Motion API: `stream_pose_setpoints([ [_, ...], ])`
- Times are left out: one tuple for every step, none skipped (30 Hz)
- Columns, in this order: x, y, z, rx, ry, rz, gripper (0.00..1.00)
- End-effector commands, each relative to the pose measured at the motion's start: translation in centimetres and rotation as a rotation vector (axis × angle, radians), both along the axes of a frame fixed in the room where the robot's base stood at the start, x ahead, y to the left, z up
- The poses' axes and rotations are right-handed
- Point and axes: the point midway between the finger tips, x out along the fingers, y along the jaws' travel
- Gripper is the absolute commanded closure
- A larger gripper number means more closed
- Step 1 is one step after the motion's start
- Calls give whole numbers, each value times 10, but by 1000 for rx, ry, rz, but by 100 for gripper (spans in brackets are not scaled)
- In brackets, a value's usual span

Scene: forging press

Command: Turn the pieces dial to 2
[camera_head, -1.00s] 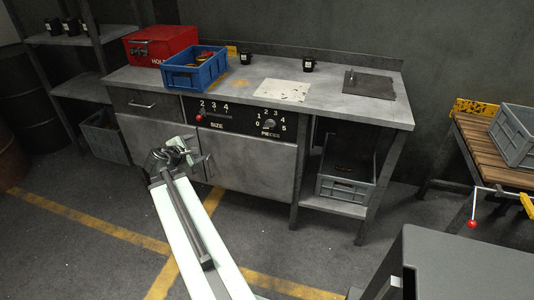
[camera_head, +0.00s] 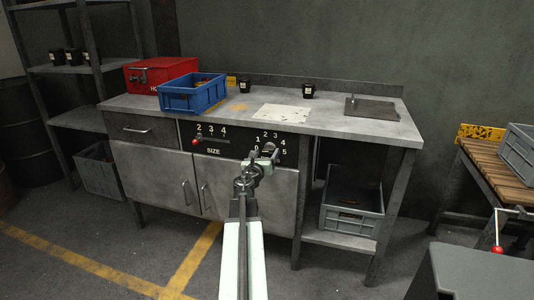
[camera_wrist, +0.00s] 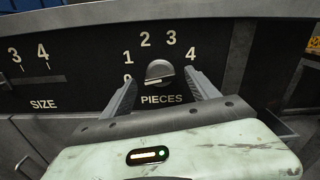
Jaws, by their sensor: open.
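The pieces dial (camera_wrist: 159,71) is a round grey knob on the dark control panel, with PIECES below it and numbers around it. A light bar lies low across the knob; I cannot tell surely which number it marks. My gripper (camera_wrist: 163,84) is open, one finger on each side of the knob, apart from it as far as I can see. The left finger partly covers the 0, and the 5 is hidden in the wrist view. In the head view my gripper (camera_head: 264,155) is in front of the dial and hides most of it.
The size slider with a red knob (camera_head: 196,142) is left on the same panel. Above is the worktop (camera_head: 350,120) with a blue crate (camera_head: 193,93) and red box (camera_head: 150,76). Cabinet doors are below; a grey crate (camera_head: 351,208) stands on the lower shelf.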

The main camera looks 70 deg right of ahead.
Motion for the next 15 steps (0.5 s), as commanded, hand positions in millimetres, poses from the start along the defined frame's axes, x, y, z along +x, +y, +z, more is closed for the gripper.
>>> stream_pose_setpoints([
  [2,-13,0,0,0,0,31],
  [2,-17,0,0,-1,0,31],
  [2,-21,0,0,-1,0,31],
  [2,-23,0,0,-1,0,31],
  [2,-25,0,0,-1,0,31],
  [2,-25,0,0,-1,0,31],
  [2,-25,0,0,-1,0,31],
  [2,-25,0,0,-1,0,31],
  [2,-24,0,0,-1,0,31],
  [2,-24,0,0,-1,1,31],
  [2,-24,0,0,-1,1,31],
  [2,-24,0,0,-1,1,36],
  [2,-24,0,0,-1,1,45],
  [2,-24,0,0,-1,1,53],
  [2,-24,0,0,-1,1,64],
])
